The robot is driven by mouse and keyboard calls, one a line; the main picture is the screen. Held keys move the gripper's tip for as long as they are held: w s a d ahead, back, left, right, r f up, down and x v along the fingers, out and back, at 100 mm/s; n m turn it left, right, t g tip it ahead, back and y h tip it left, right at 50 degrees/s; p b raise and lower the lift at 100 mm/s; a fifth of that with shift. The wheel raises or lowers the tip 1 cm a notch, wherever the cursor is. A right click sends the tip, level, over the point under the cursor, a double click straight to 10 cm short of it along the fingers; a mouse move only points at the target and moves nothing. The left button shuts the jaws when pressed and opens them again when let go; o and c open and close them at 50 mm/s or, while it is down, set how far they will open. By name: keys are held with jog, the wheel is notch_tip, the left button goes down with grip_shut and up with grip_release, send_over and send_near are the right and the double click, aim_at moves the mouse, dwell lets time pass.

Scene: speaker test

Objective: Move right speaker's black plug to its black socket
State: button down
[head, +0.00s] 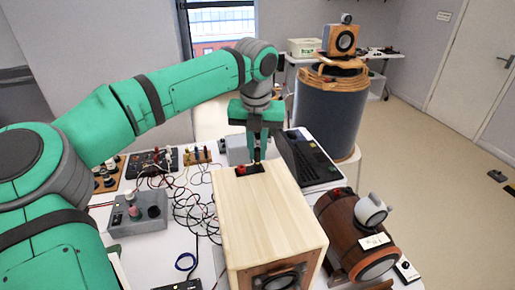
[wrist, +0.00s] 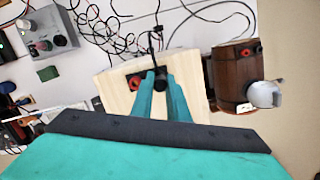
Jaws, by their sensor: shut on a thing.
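A light wooden box speaker (head: 265,210) stands on the table with a small black terminal plate (head: 240,172) on its top. The plate's red socket shows in the wrist view (wrist: 134,82). My gripper (head: 257,152) points down over the plate's right end, its fingers shut on a black plug (wrist: 160,76). A dark cable runs from the plug. The black socket is hidden under the plug and fingertips, and I cannot tell whether the plug touches it.
A brown barrel-shaped speaker (head: 352,232) lies right of the box. Tangled cables (head: 195,195) and a grey control box (head: 137,214) lie left. Another speaker (head: 341,40) sits on a dark drum (head: 326,108).

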jog(key=shift+f, duration=0.6)
jog(key=c, duration=1.6)
grip_release()
jog(key=shift+c, duration=0.2)
jog(key=shift+r, duration=0.15)
jog(key=shift+r, duration=3.6)
